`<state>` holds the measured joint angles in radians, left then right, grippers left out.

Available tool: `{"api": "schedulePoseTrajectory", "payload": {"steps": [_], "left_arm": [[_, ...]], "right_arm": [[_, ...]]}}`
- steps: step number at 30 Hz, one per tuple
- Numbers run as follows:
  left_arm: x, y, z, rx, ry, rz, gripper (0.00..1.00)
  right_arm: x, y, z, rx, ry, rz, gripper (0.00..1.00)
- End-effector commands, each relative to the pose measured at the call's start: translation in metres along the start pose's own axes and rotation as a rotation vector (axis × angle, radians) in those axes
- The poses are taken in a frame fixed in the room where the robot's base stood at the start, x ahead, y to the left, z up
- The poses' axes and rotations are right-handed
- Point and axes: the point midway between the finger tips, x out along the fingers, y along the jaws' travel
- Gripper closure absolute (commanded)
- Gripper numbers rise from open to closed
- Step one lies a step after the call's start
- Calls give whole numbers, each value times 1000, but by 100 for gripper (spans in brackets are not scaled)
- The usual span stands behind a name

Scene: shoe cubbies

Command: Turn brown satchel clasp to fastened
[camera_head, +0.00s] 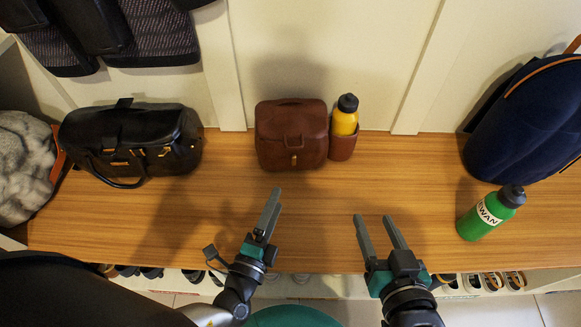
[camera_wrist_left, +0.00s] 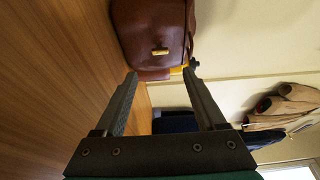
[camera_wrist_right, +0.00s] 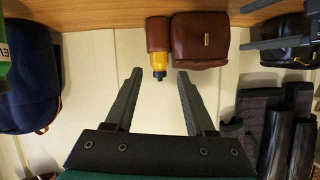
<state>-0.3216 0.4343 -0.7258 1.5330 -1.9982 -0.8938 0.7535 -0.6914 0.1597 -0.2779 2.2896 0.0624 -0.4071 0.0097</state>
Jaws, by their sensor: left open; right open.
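The brown satchel (camera_head: 291,134) stands upright on the wooden bench against the wall, its flap down over the front. Its small brass clasp (camera_head: 294,160) sits low on the front of the flap. The clasp also shows in the left wrist view (camera_wrist_left: 160,52) and in the right wrist view (camera_wrist_right: 207,40). Its exact turn is too small to tell. My left gripper (camera_head: 273,206) is open and empty, in front of the satchel and apart from it. My right gripper (camera_head: 376,228) is open and empty, further right and nearer the bench's front edge.
A yellow bottle (camera_head: 345,115) stands in a brown holder (camera_head: 342,147) at the satchel's right side. A black handbag (camera_head: 130,140) is to the left. A green bottle (camera_head: 490,212) and a navy bag (camera_head: 530,115) are at right. The bench (camera_head: 330,190) is clear before the satchel.

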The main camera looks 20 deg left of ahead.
Motion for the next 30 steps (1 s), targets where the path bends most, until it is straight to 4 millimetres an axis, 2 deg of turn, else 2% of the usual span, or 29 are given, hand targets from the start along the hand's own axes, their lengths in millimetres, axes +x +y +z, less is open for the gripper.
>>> {"api": "schedulePoseTrajectory", "payload": {"steps": [1,9,15,21,30], "left_arm": [[12,0,0,-2,-3,-4,28],[63,0,0,-2,-4,-3,28],[91,1,0,-1,-3,-1,28],[106,0,0,-1,-2,0,28],[109,0,0,0,-2,1,28]], "right_arm": [[1,-2,2,5,23,-7,45],[-2,-15,-6,35,172,-39,45],[-7,-22,-11,56,264,-55,45],[-11,-25,-14,68,317,-63,45],[-12,-26,-16,70,329,-65,45]]}}
